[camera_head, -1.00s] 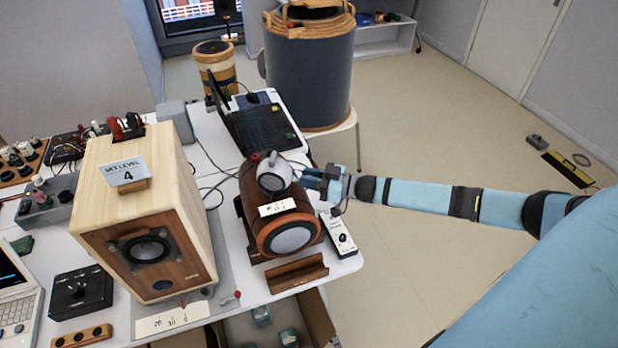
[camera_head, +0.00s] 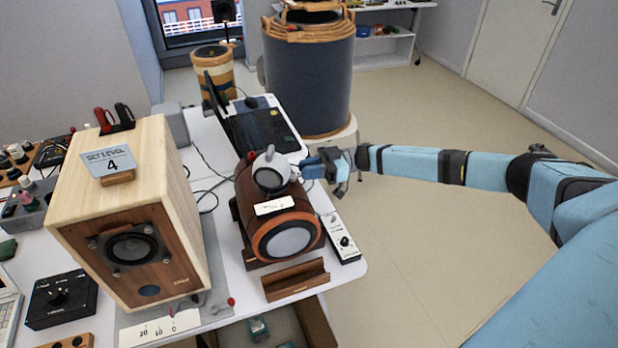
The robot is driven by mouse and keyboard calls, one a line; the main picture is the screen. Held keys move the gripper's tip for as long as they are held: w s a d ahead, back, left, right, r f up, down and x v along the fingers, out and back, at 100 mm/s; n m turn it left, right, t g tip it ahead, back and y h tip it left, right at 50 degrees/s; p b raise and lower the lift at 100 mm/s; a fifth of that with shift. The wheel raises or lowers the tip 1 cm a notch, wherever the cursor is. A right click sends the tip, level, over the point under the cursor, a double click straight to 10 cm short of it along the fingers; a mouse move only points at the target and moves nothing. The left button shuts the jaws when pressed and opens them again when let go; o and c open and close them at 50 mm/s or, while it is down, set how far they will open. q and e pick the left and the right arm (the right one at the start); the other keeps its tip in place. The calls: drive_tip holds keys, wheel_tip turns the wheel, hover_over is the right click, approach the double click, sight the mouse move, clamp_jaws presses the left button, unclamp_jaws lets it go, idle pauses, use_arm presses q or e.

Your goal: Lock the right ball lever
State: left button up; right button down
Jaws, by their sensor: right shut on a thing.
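A grey-white ball (camera_head: 271,173) sits on top of a brown cylindrical speaker (camera_head: 262,215) with an orange ring around its pale front. A small grey piece stands up at the top of the ball, with a red tip beside it. My right gripper (camera_head: 307,170) comes in from the right and is shut at the ball's right side. The lever there is mostly hidden between the fingers. My left gripper is not in view.
A wooden box speaker (camera_head: 130,225) with a "SET LEVEL 4" sign stands to the left. A white control strip (camera_head: 341,238) and a wooden holder (camera_head: 295,278) lie near the table's front right edge. A laptop (camera_head: 262,132) is behind; open floor lies right.

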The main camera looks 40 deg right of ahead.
drive_tip(key=shift+w+n+g+b, duration=0.15)
drive_tip(key=shift+n+g+b, duration=0.2)
drive_tip(key=shift+g, duration=0.25)
drive_tip(key=c, duration=1)
unclamp_jaws()
drive_tip(key=shift+c, duration=0.2)
drive_tip(key=b+v, duration=0.2)
drive_tip(key=v, duration=1.2)
drive_tip(key=shift+f, duration=0.15)
